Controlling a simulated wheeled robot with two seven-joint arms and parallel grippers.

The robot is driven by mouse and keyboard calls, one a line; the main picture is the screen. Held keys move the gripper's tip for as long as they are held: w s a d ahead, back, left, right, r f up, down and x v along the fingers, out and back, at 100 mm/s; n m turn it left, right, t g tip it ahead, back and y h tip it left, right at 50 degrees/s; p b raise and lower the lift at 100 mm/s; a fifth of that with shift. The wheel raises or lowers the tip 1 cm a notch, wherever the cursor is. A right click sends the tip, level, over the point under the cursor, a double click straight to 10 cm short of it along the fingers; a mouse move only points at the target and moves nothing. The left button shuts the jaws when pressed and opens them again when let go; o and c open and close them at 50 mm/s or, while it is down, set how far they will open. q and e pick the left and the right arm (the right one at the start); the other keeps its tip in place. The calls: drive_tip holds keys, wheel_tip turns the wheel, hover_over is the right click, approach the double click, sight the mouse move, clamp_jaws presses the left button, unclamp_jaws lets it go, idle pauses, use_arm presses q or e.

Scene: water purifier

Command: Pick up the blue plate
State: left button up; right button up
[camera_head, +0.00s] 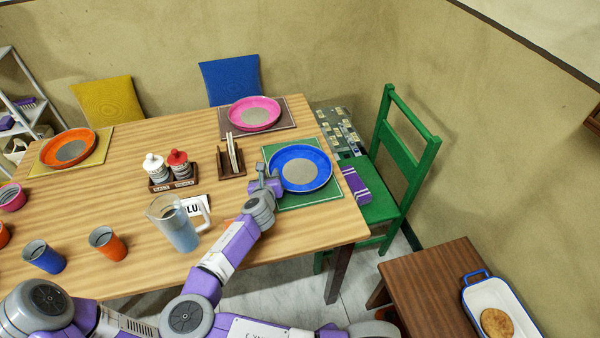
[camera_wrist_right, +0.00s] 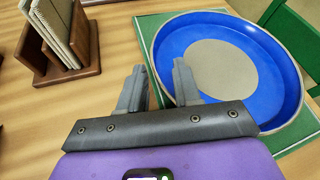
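The blue plate (camera_head: 300,168) has a grey centre and lies on a green placemat (camera_head: 322,201) at the right end of the table. It fills the right side of the right wrist view (camera_wrist_right: 272,72). My right gripper (camera_head: 268,180) is at the plate's left edge. In the right wrist view its two fingers (camera_wrist_right: 162,84) stand apart with nothing clearly held between them. The right finger overlaps the plate's near left rim in the picture; I cannot tell whether it touches. My left gripper is not in view.
A wooden holder with cards (camera_head: 232,160) stands left of the plate. A pitcher (camera_head: 178,225), a condiment rack (camera_head: 172,183) and several cups share the table (camera_head: 130,195). A pink plate (camera_head: 254,112) lies behind. A green chair (camera_head: 405,150) stands to the right.

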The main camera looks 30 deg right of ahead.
drive_tip(key=b+x, duration=0.1)
drive_tip(key=x, duration=0.2)
drive_tip(key=shift+w+d+f, duration=0.1)
drive_tip(key=shift+w, duration=0.2)
clamp_jaws()
drive_tip(key=shift+s+f, duration=0.1)
idle(1.1)
